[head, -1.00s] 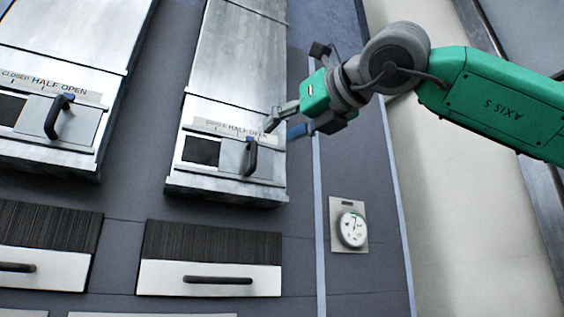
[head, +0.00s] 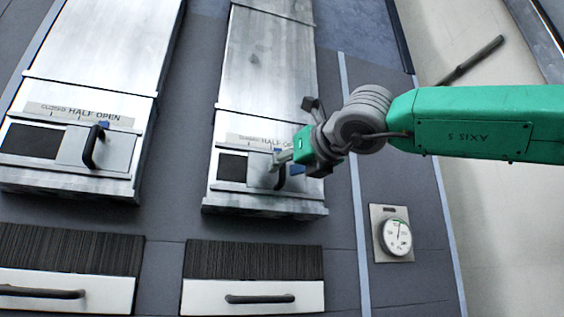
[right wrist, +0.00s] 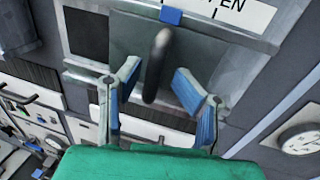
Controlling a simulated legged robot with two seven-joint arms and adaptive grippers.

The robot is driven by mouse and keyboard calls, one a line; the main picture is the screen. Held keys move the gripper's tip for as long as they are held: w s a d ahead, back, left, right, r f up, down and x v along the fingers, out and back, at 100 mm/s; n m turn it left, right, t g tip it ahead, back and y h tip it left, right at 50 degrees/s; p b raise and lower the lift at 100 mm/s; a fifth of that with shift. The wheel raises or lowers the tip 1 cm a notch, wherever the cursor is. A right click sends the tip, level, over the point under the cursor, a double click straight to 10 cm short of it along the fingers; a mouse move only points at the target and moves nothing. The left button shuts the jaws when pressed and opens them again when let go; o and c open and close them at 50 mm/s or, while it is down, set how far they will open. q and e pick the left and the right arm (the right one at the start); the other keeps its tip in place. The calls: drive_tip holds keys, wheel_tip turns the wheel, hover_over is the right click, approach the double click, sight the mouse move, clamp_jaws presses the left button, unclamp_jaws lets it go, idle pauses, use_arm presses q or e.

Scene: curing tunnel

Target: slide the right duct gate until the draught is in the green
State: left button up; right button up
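The right duct gate (head: 259,172) is a grey sliding plate with an upright dark handle, on the right-hand metal duct. A dark opening (head: 232,168) shows to its left. My right gripper (head: 283,169) is at the handle in the head view and partly covers it. In the right wrist view the gripper (right wrist: 157,74) is open, a finger on each side of the handle (right wrist: 158,58), with gaps visible. A blue marker (right wrist: 171,15) sits under the scale ending in "EN". The round draught gauge (head: 396,237) is white; its needle points roughly upward, its zone unclear. My left gripper is out of view.
A similar left duct gate (head: 108,150) with a handle and a "HALF OPEN" scale is to the left. Drawer-like panels with bar handles (head: 260,299) are below. The wall between the right duct and the gauge is clear.

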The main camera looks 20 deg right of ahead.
drive_tip(key=shift+w+d+f, duration=0.15)
drive_tip(key=shift+w+d, duration=0.15)
drive_tip(key=shift+d, duration=0.25)
drive_tip(key=shift+w+d+f, duration=0.1)
drive_tip(key=shift+w+d, duration=0.15)
drive_tip(key=shift+d, duration=0.3)
drive_tip(key=shift+a, duration=0.25)
drive_tip(key=c, duration=0.5)
drive_tip(key=shift+s+a+r, duration=0.1)
drive_tip(key=shift+a, duration=0.35)
clamp_jaws()
drive_tip(key=shift+a+r, duration=0.1)
drive_tip(key=shift+a, duration=0.85)
drive_tip(key=shift+d, duration=0.4)
drive_tip(key=o, duration=0.5)
unclamp_jaws()
drive_tip(key=shift+d, duration=0.25)
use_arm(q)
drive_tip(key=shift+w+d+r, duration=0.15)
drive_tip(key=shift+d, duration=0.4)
